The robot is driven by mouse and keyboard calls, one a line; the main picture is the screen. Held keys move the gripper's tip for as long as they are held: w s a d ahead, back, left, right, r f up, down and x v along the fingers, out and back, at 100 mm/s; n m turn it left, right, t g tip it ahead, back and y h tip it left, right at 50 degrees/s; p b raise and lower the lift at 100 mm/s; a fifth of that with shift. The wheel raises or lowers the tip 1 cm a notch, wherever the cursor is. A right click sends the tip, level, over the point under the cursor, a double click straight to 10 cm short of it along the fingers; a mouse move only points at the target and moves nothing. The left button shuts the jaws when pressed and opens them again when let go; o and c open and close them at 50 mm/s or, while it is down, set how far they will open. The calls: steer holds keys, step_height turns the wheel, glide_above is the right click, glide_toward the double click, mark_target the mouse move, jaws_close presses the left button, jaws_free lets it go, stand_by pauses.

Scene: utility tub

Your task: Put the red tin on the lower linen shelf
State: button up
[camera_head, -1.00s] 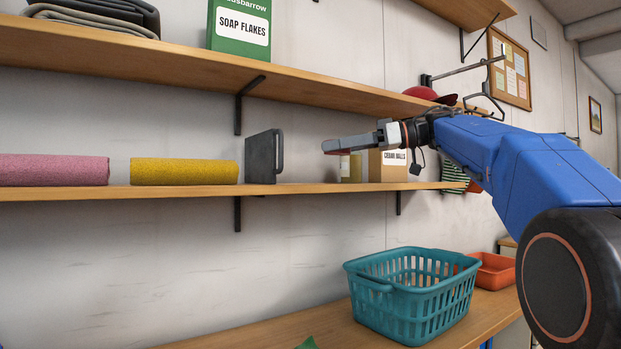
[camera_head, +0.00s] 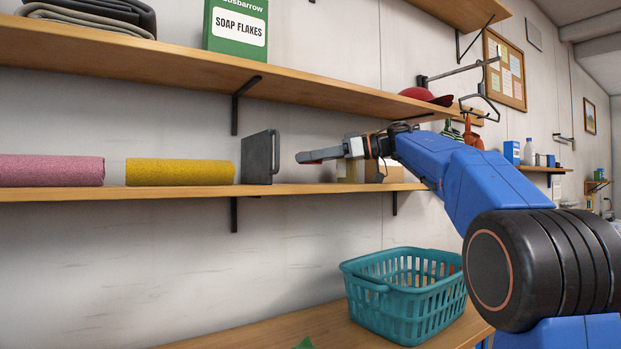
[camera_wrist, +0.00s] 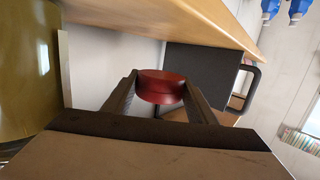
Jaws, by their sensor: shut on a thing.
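The red tin (camera_wrist: 161,87) is a short round tin, held between the two fingers of my gripper (camera_wrist: 160,98) in the wrist view. In the head view my gripper (camera_head: 303,157) is shut and reaches left at the level just above the lower linen shelf (camera_head: 310,188), a long wooden board on the wall. The tin is hardly visible there. My gripper is just right of a dark grey upright bookend (camera_head: 259,158), with a small gap between. Whether the tin touches the shelf cannot be told.
A yellow rolled towel (camera_head: 180,172) and a pink one (camera_head: 50,171) lie left of the bookend. A box (camera_head: 384,172) stands right, partly behind my arm. The upper shelf (camera_head: 185,70) is overhead. A teal basket (camera_head: 405,300) sits below.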

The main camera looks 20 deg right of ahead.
steer(key=shift+w+f, duration=0.2)
steer(key=shift+f, duration=2.4)
steer(key=shift+f, duration=0.15)
steer(key=o, duration=1.3)
steer(key=shift+c, duration=0.2)
steer(key=v, duration=1.2)
